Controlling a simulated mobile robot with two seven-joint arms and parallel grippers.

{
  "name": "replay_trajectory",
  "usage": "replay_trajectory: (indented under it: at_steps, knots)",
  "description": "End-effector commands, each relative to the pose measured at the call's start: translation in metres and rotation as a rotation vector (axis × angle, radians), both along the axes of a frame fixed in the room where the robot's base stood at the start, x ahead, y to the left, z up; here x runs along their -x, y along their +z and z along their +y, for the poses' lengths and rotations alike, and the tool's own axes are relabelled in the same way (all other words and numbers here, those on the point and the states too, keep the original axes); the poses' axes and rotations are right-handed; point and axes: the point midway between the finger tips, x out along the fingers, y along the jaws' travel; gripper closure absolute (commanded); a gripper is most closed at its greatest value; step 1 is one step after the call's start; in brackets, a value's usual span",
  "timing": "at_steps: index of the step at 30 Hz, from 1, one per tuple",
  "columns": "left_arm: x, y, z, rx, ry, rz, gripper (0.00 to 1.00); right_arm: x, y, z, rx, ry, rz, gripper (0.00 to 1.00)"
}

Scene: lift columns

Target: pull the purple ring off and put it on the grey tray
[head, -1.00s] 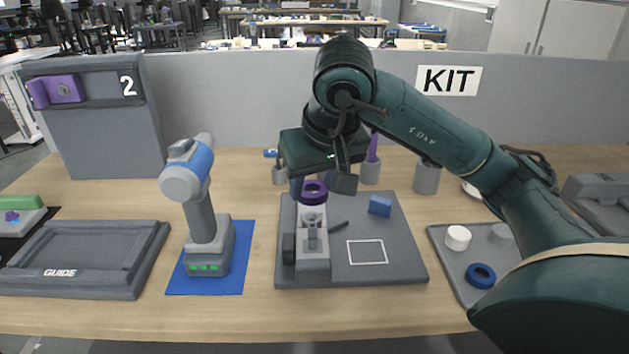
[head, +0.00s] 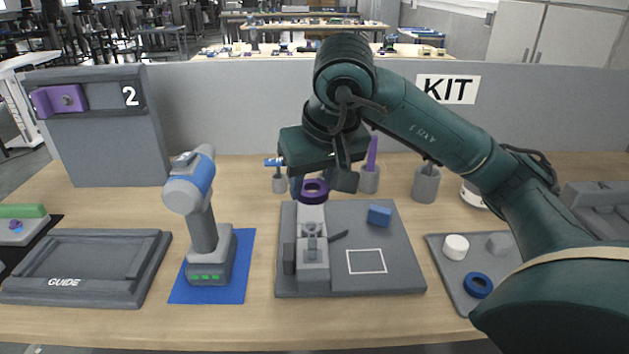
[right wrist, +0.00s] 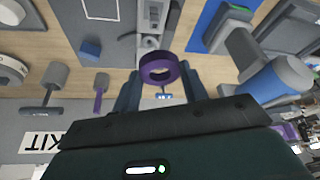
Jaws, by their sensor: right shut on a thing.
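The purple ring (head: 314,188) is at the back end of the grey fixture (head: 312,262), which stands on the grey board. My right gripper (head: 323,184) points down behind the fixture and is shut on the ring. In the right wrist view the ring (right wrist: 158,68) sits between the fingertips, near the fixture (right wrist: 152,22). I cannot tell if the ring still touches the fixture. A grey tray (head: 449,273) at the right holds a white cylinder, a grey block and a blue ring. My left gripper is out of view.
A blue block (head: 379,215) and a white square outline are on the board (head: 400,275). Behind stand cups with tools (head: 369,180). A blue and grey drill (head: 205,220) stands on a blue mat, left. A grey GUIDE tray (head: 150,265) is empty at the far left.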

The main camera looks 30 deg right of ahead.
Motion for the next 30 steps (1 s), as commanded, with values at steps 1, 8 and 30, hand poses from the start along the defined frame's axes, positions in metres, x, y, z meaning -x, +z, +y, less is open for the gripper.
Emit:
replay_trajectory:
  at_steps: [1,8,30]
  knots:
    - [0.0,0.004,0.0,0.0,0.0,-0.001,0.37,0.0,0.005,0.0,0.0,0.0,-0.001,0.84]
    - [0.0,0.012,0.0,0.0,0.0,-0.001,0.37,0.0,0.016,0.0,0.0,0.0,-0.001,0.84]
    - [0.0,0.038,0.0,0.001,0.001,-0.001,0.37,0.0,0.052,0.0,0.001,0.0,0.0,0.84]
